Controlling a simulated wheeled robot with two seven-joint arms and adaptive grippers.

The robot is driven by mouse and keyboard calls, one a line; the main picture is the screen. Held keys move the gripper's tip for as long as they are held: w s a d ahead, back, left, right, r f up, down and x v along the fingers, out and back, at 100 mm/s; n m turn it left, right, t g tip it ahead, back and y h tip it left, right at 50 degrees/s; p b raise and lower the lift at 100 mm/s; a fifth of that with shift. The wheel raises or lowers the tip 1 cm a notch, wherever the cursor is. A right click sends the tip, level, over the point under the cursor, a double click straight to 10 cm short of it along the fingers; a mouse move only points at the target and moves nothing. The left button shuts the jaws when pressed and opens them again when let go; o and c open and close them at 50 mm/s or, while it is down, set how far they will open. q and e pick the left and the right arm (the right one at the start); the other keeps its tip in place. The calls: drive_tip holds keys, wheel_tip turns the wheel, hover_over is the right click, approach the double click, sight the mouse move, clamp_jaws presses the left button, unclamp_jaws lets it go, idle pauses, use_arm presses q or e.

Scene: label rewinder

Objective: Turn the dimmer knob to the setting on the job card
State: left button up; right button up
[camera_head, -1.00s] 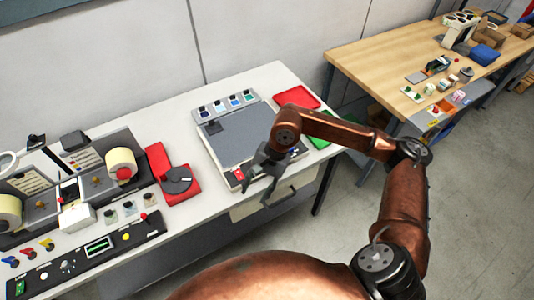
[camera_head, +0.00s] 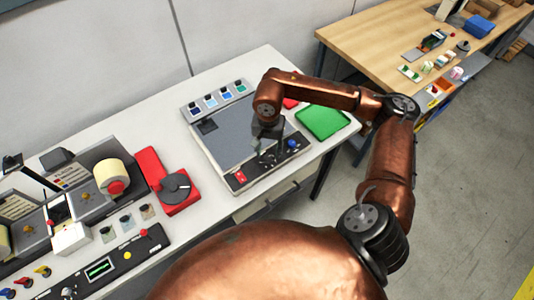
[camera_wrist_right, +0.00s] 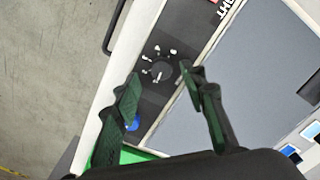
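The dimmer knob (camera_wrist_right: 162,71) is a round black knob on the dark front strip of the light box, ringed by white marks. My right gripper (camera_wrist_right: 160,88) is open and empty in the right wrist view, its green-black fingers spread on both sides just short of the knob. No contact shows. In the head view the right gripper (camera_head: 265,145) hangs over the front strip of the light box (camera_head: 225,148) and partly hides the knob area. I cannot make out a job card or the knob's exact setting. My left gripper is not in view.
A blue button (camera_wrist_right: 133,124) sits beside the knob, close to one finger. A green tray (camera_head: 323,122) lies to the right. A red dispenser (camera_head: 170,185) and the rewinder stand to the left.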

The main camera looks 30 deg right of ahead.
sight(268, 158)
wheel_tip(268, 158, down, 2)
drive_tip(key=shift+w+f, duration=0.1)
drive_tip(key=shift+f, duration=0.55)
drive_tip(key=c, duration=0.7)
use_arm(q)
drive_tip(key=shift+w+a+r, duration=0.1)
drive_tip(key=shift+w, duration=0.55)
use_arm(e)
clamp_jaws()
